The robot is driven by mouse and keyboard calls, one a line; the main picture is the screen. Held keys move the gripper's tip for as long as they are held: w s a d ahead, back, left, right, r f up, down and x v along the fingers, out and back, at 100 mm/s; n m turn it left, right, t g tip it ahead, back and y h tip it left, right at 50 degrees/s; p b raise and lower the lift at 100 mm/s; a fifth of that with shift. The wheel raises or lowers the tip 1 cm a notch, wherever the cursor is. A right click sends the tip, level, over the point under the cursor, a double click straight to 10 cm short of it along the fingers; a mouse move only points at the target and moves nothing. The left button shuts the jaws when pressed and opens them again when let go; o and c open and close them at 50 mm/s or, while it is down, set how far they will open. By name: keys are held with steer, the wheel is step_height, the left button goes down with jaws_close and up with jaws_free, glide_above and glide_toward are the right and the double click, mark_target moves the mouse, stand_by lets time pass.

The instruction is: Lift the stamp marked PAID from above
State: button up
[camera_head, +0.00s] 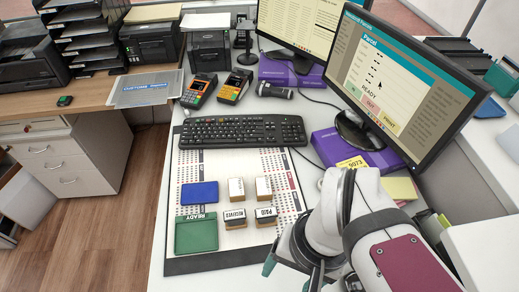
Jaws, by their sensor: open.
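The stamp marked PAID (265,217) stands upright on the white printed mat (290,212), in the front row of a small group of stamps. Its wooden-looking block has a dark band with white lettering facing me. The stamp marked RECEIVED (235,218) stands just left of it, with a narrow gap between. Two more stamps stand behind them, the left one (236,189) and the right one (263,188). My gripper (289,274) is at the bottom edge, below and right of the PAID stamp in the picture, apart from it. It is open and empty, and partly cut off by the frame.
A blue pad (199,194) and a green pad marked READY (196,233) lie left of the stamps. A monitor (400,80) and purple box (345,152) stand to the right.

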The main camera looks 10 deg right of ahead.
steer(key=w+n, duration=0.9)
steer(key=n, duration=0.1)
steer(key=n+h, duration=0.2)
steer(key=n, duration=1.2)
glide_above(266, 214)
steer(key=d, duration=0.2)
step_height(266, 214, down, 5)
steer(key=f, duration=0.5)
steer(key=a+f, duration=0.1)
steer(key=f, duration=1)
steer(key=shift+w+a, duration=0.3)
steer(key=shift+a, duration=0.1)
jaws_close()
